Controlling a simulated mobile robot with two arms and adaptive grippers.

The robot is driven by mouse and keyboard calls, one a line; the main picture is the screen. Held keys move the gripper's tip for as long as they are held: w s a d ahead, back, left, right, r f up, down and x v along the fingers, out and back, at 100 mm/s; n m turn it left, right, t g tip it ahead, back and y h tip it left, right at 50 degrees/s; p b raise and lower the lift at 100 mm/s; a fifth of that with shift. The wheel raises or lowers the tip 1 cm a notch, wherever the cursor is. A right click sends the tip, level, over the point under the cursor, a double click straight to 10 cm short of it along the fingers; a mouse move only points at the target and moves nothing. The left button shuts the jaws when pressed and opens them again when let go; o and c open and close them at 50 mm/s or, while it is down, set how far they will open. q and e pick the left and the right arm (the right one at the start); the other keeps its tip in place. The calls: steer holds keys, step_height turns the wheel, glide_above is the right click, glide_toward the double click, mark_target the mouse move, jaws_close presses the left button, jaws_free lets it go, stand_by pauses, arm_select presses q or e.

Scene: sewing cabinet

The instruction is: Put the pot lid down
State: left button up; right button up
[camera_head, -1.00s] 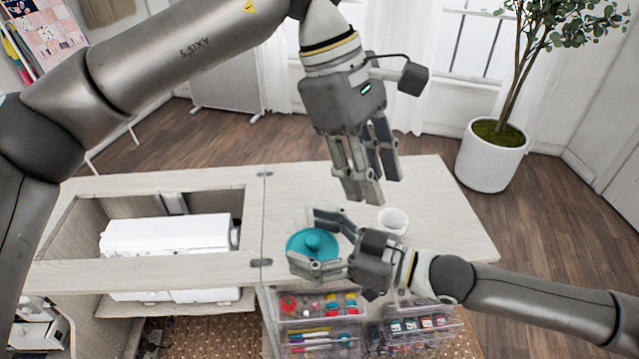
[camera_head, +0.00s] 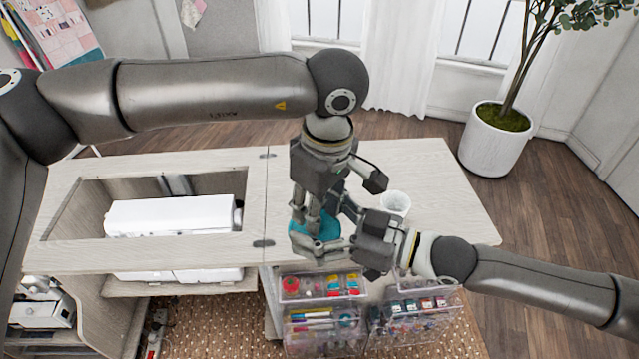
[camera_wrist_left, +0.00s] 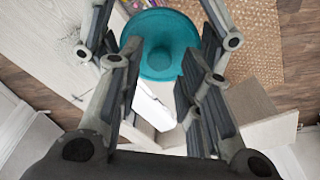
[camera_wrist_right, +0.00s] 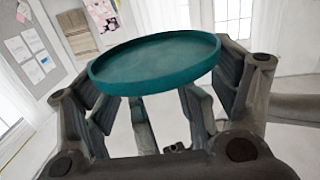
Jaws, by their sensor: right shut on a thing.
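The teal round pot lid (camera_head: 327,228) is held level above the front of the tabletop (camera_head: 440,190), near the middle. My right gripper (camera_head: 330,232) comes in from the right and is shut on it; the right wrist view shows the lid's flat underside and rim (camera_wrist_right: 155,62) at the fingers. My left gripper (camera_head: 312,220) points down right over the lid. In the left wrist view its fingers are spread apart, with the lid (camera_wrist_left: 160,40) between and beyond them. Whether the left fingers touch the lid I cannot tell. The lid's knob is hidden in the head view.
A white sewing machine (camera_head: 170,217) sits in the cabinet opening at left. Clear drawers (camera_head: 320,285) with sewing supplies are below the front edge. The tabletop's right part is bare.

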arm_select(q)
steer(key=shift+w+a+f, duration=0.1)
steer(key=shift+f, duration=1.2)
steer(key=shift+c, duration=0.3)
jaws_close()
arm_select(e)
steer(key=o, duration=0.6)
steer(key=shift+d, duration=0.1)
